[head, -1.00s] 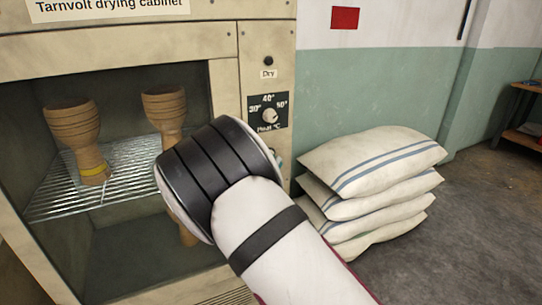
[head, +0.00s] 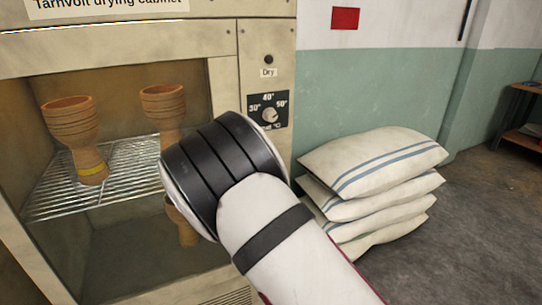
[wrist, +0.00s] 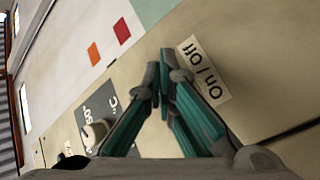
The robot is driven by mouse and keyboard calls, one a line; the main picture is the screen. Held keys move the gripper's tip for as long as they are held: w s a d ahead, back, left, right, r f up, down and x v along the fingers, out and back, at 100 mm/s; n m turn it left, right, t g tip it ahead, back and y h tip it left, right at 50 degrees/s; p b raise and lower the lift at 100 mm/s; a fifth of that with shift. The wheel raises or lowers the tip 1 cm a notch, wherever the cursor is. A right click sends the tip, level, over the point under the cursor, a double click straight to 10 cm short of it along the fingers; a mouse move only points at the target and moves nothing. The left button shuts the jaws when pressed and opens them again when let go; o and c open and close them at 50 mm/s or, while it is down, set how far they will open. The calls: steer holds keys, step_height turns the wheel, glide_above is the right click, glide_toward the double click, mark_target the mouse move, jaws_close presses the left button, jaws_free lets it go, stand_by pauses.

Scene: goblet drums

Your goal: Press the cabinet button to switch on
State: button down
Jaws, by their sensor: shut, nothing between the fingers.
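The drying cabinet (head: 226,35) stands at the left in the head view, its inside lit with warm light. Its panel has a small dark knob under which "Dry" is written, and a heat dial (head: 269,115). In the wrist view my gripper (wrist: 159,65) is shut and empty, its fingertips at the panel beside the "On / Off" label (wrist: 204,70). The button itself is not visible; the fingers may cover it. The heat dial also shows in the wrist view (wrist: 95,132). In the head view my arm hides the gripper and the lower panel.
Clay goblet drum bodies (head: 72,135) stand on the wire rack (head: 50,205) inside the cabinet, and another sits lower down. Stacked white sacks (head: 375,165) lie right of the cabinet.

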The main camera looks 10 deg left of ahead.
steer(key=shift+s, duration=0.1)
steer(key=shift+s+d, duration=0.2)
steer(key=shift+s, duration=0.05)
steer(key=s+d+p, duration=0.1)
steer(key=s+d, duration=0.2)
steer(key=s, duration=0.2)
steer(key=shift+d, duration=0.2)
stand_by(0.4)
